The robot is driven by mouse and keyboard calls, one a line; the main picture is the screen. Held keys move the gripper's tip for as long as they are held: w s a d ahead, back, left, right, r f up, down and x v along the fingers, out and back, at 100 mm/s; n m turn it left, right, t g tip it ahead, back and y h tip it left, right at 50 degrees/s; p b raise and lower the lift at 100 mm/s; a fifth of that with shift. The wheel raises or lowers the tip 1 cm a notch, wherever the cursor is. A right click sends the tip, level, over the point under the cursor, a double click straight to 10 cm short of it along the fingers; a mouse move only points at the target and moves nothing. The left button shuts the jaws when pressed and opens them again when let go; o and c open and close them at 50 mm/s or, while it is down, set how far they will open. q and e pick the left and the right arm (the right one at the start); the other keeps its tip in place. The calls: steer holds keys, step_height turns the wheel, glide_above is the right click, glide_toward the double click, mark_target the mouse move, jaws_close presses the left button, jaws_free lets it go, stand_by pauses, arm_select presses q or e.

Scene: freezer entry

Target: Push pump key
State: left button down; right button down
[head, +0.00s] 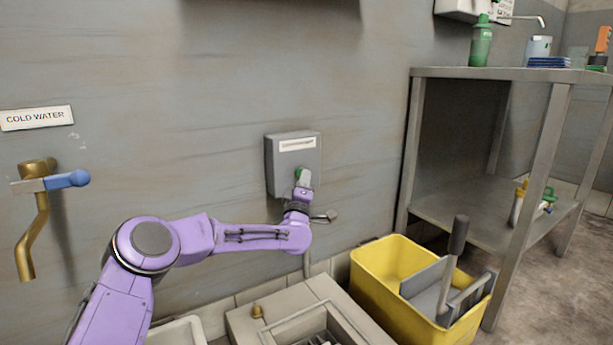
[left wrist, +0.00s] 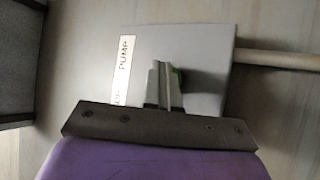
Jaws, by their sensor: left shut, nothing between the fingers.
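The pump box (head: 290,165) is a grey box with a white label, fixed to the wall in the middle of the head view. In the left wrist view the box (left wrist: 205,60) fills the centre, and its label (left wrist: 124,62) reads PUMP. My right gripper is not in view.
A brass tap with a blue lever (head: 66,180) is on the wall at the left, under a COLD WATER sign (head: 37,117). A yellow bucket (head: 375,285) stands on the floor at the lower right. A metal shelf table (head: 490,73) is at the right.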

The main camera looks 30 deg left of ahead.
arm_select(q)
steer(key=shift+s+d+f, duration=0.1)
steer(key=shift+s+d, duration=0.4)
steer(key=shift+d, duration=0.3)
steer(key=shift+s+d+f, duration=0.1)
steer(key=shift+s+d, duration=0.4)
steer(key=shift+d, duration=0.3)
steer(key=shift+s+d+f, duration=0.1)
steer(key=shift+s+d, duration=0.4)
steer(key=shift+d, duration=0.3)
